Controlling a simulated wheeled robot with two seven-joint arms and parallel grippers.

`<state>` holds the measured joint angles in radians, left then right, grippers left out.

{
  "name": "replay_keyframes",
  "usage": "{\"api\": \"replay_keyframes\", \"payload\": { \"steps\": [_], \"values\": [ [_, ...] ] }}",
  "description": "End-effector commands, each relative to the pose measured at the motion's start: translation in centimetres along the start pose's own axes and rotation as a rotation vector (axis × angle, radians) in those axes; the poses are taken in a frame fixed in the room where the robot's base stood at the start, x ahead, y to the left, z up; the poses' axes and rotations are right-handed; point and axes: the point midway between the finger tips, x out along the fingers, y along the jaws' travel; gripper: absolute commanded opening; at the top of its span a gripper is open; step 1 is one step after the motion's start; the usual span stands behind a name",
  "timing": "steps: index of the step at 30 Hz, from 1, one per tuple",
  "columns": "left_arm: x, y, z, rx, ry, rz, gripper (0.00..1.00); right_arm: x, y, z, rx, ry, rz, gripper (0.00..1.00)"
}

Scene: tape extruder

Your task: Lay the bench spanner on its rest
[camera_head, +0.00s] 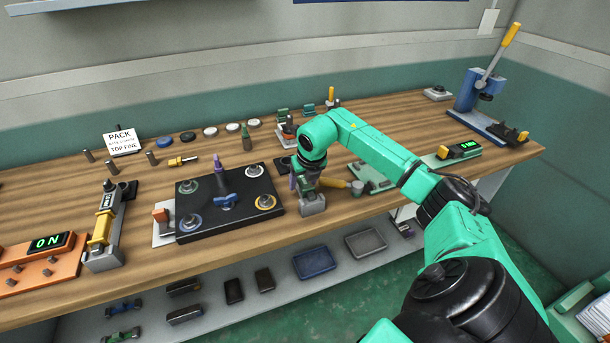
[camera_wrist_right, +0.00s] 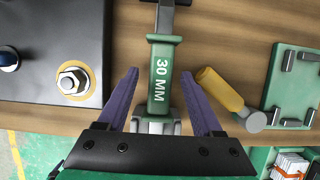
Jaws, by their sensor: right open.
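The bench spanner shows in the right wrist view as a green handle (camera_wrist_right: 160,75) marked "30 MM", with a dark shank at its far end. Its near end is at a grey bracket (camera_wrist_right: 157,127), which looks like its rest. In the head view a grey block (camera_head: 313,206) stands at the bench's front edge, under my gripper, and the spanner is mostly hidden there. My right gripper (camera_wrist_right: 161,103) is open, its purple fingers on either side of the handle with gaps on both sides. It also shows in the head view (camera_head: 305,187). My left gripper is not in view.
A black plate (camera_head: 228,217) with corner nuts lies left of my right gripper. A yellow-handled tool (camera_wrist_right: 222,92) lies close on the right, beside a green tray (camera_wrist_right: 292,85) with pegs. A lever press (camera_head: 485,95) stands at the far right.

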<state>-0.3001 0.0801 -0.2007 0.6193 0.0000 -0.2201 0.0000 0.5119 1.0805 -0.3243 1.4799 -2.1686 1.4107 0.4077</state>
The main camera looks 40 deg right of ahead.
Motion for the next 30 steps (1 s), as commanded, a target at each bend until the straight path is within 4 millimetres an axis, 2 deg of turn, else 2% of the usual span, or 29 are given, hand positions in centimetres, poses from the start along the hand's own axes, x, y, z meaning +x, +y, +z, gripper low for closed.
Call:
{"api": "replay_keyframes", "payload": {
  "steps": [5, 12, 15, 20, 30],
  "values": [
    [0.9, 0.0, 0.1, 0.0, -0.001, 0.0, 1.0, -3.4, -0.1, 0.1, -0.002, -0.008, -0.002, 0.67],
    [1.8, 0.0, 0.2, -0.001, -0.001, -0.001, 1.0, -10.7, 0.0, 0.1, -0.001, -0.008, 0.0, 0.67],
    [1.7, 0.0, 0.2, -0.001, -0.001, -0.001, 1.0, -12.9, 0.0, 0.1, 0.0, -0.007, 0.001, 0.67],
    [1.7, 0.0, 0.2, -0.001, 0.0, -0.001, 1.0, -14.2, 0.0, 0.0, 0.0, -0.003, 0.0, 0.67],
    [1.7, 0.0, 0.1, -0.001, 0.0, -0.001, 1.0, -14.2, 0.0, 0.0, 0.0, -0.002, 0.0, 0.67]
  ]
}}
